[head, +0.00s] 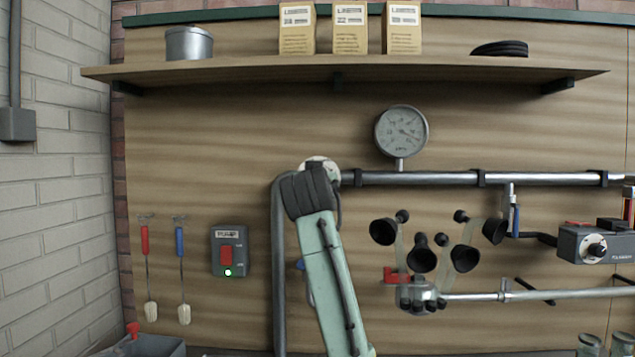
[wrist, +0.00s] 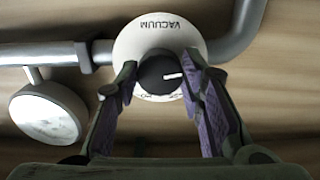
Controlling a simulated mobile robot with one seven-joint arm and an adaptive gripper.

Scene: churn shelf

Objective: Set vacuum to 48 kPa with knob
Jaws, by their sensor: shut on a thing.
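The vacuum knob (wrist: 160,74) is a black round knob with a white pointer mark, on a white dial plate (wrist: 140,37) lettered VACUUM, upside down in the wrist view. My gripper (wrist: 160,80) has its two purple-padded fingers on either side of the knob and is shut on it. In the head view my arm (head: 318,200) hides the knob and most of the dial plate. The round white gauge (head: 402,130) stands above the pipe, right of my arm; its needle points to the lower right, and its numbers are too small to read. The gauge's edge also shows in the wrist view (wrist: 47,115).
A grey pipe (head: 430,178) runs right from the dial. A milking cluster (head: 425,255) with black cups hangs at lower right. A pump switch box (head: 230,250) with a green light is at left. A shelf (head: 350,68) with boxes is above.

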